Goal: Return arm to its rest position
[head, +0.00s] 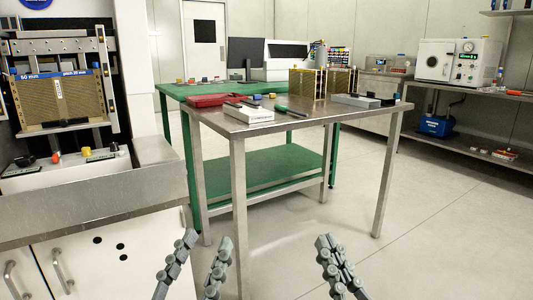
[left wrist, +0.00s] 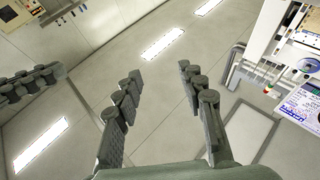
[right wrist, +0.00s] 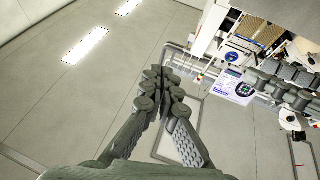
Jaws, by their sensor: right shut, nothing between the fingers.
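My left gripper (head: 205,250) shows at the lower middle-left of the head view, with its two fingers spread apart. In the left wrist view the left gripper (left wrist: 158,92) is open with nothing between its fingers. My right gripper (head: 325,242) is at the lower middle-right of the head view, with its fingers together. In the right wrist view the right gripper (right wrist: 168,78) has its fingertips meeting and holds nothing. Both grippers point upward, in front of the steel table and apart from everything. The arms behind them are mostly out of view.
A steel table (head: 300,122) bears a red case (head: 212,100), a white box (head: 248,115) and gold racks (head: 307,85). A green bench (head: 178,90) stands behind. A machine with a steel counter (head: 90,205) is at left. A shelf with an oven (head: 458,62) is at right. The floor (head: 440,220) is open.

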